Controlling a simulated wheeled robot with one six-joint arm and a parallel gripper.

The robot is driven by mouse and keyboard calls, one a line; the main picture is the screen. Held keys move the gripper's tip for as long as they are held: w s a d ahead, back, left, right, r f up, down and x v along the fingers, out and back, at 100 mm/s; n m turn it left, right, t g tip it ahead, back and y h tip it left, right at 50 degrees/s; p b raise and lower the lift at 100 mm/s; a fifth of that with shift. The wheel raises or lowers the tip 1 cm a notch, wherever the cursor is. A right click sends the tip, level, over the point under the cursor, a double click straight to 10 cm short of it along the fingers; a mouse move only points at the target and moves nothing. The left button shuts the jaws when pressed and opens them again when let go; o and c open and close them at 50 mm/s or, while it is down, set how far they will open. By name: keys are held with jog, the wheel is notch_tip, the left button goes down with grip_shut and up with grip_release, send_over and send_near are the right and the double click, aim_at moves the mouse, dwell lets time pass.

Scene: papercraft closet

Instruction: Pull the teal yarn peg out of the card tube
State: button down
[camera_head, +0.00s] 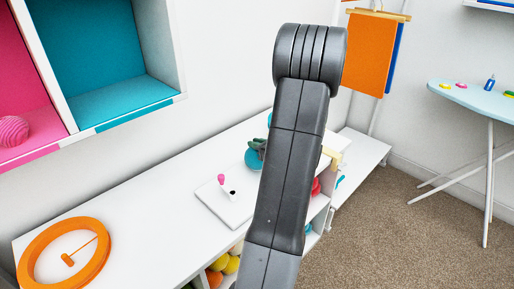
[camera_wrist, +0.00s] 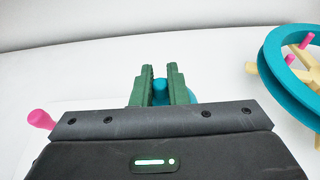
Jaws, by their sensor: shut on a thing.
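My gripper (camera_wrist: 160,86) has green fingers shut on the teal yarn peg (camera_wrist: 160,92) in the wrist view; a wider teal part shows beside and behind the right finger. In the head view, the gripper (camera_head: 257,144) is partly hidden by my arm, with the round teal peg (camera_head: 253,160) just below its fingers. A small white upright tube (camera_head: 233,195) with a dark opening stands on a white board (camera_head: 222,211). The peg appears apart from this tube, up and right of it in the picture. I cannot tell its height above the surface.
A pink peg (camera_head: 221,179) stands beside the tube and shows left in the wrist view (camera_wrist: 42,119). A teal wheel (camera_wrist: 270,62) with yellow spokes is at right. An orange ring (camera_head: 30,250) lies on the white bench top (camera_head: 140,205). Wall cubbies (camera_head: 105,60) hang above.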

jog(key=shift+r, duration=0.1)
notch_tip(320, 180, up, 13)
jog(key=p, duration=0.4)
dwell(0.4)
notch_tip(320, 180, up, 3)
jog(key=shift+f+p, duration=0.1)
jog(key=shift+p, duration=1.15)
jog(key=shift+f, duration=0.1)
